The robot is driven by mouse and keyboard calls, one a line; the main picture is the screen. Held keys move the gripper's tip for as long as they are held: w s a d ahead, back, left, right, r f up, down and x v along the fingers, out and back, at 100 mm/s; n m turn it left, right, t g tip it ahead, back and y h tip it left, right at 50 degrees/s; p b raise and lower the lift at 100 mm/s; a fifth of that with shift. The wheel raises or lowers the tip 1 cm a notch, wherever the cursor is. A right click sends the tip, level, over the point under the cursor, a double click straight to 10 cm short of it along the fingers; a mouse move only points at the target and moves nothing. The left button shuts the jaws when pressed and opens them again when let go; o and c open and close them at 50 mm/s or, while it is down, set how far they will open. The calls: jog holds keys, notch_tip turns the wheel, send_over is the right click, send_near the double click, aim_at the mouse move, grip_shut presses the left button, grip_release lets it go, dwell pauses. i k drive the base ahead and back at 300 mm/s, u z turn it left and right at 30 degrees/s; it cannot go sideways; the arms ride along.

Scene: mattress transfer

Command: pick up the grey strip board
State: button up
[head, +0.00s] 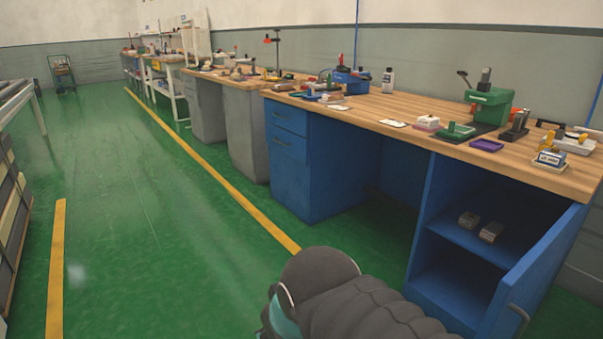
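I cannot pick out a grey strip board for certain in the head view. Dark and pale flat panels (10,215) stand on edge at the left border, cut off by the frame, and I cannot tell whether one of them is the board. Part of my own arm, dark grey with a teal patch, shows at the bottom centre. My gripper is not in view.
A long wooden-topped workbench (400,107) with blue cabinets (326,165) runs along the right, crowded with small tools. Two small grey blocks (480,226) lie on its open shelf. The green floor (140,230) between the yellow lines is clear. A cart (62,72) stands far back.

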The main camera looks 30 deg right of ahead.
aim_at(492, 231)
jog(key=z, duration=0.05)
jog(key=i, duration=1.7)
jog(key=z, duration=1.15)
jog(key=i, duration=1)
jog(key=z, duration=1.4)
jog(key=i, duration=0.45)
jog(key=z, duration=0.3)
